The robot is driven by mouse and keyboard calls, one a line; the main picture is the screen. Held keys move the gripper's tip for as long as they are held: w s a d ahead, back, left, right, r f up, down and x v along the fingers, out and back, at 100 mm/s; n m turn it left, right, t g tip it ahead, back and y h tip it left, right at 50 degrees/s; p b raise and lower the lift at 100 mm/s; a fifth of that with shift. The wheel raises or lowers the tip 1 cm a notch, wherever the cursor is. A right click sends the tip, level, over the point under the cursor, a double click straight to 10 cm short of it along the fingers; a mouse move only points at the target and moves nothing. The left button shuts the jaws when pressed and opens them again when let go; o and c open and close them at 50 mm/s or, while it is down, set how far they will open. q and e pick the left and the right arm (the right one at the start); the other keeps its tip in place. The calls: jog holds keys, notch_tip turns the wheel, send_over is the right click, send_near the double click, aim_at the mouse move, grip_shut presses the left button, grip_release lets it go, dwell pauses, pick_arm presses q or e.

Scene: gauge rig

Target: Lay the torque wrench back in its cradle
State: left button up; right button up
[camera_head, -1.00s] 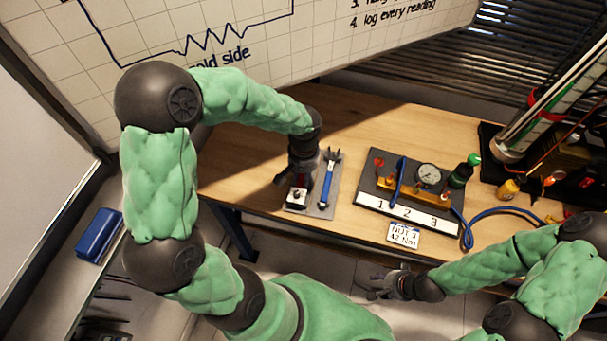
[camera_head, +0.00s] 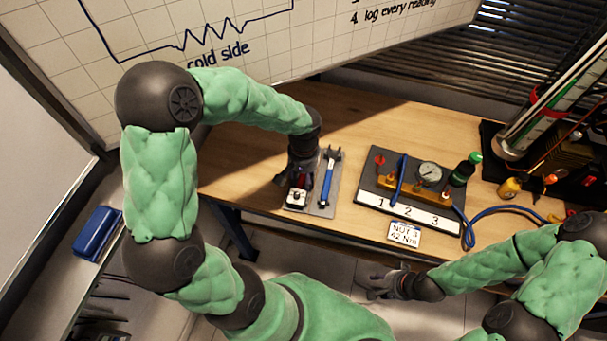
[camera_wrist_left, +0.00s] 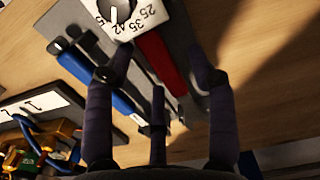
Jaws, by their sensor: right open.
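The torque wrench, with a red handle, lies over a grey plate (camera_head: 325,211) that looks like its cradle. The red handle (camera_wrist_left: 160,58) shows in the left wrist view, running at a slant below the fingers. Whether it is seated or raised I cannot tell. My left gripper (camera_head: 297,180) is over the plate, pointing down. In the left wrist view its fingers (camera_wrist_left: 160,72) are spread on both sides of the red handle, with gaps visible. In the head view the gripper hides most of the wrench. My right gripper (camera_head: 378,286) is open and empty, in front of the table edge.
A white dial block (camera_wrist_left: 118,14) sits at the plate's near end. A blue-handled wrench (camera_head: 327,186) lies beside the red handle. Right of the plate stands a gauge board (camera_head: 375,199) with a blue hose (camera_head: 503,211).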

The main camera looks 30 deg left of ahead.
pick_arm(q)
notch_tip(320, 180, up, 12)
dwell(0.6)
dwell(2.1)
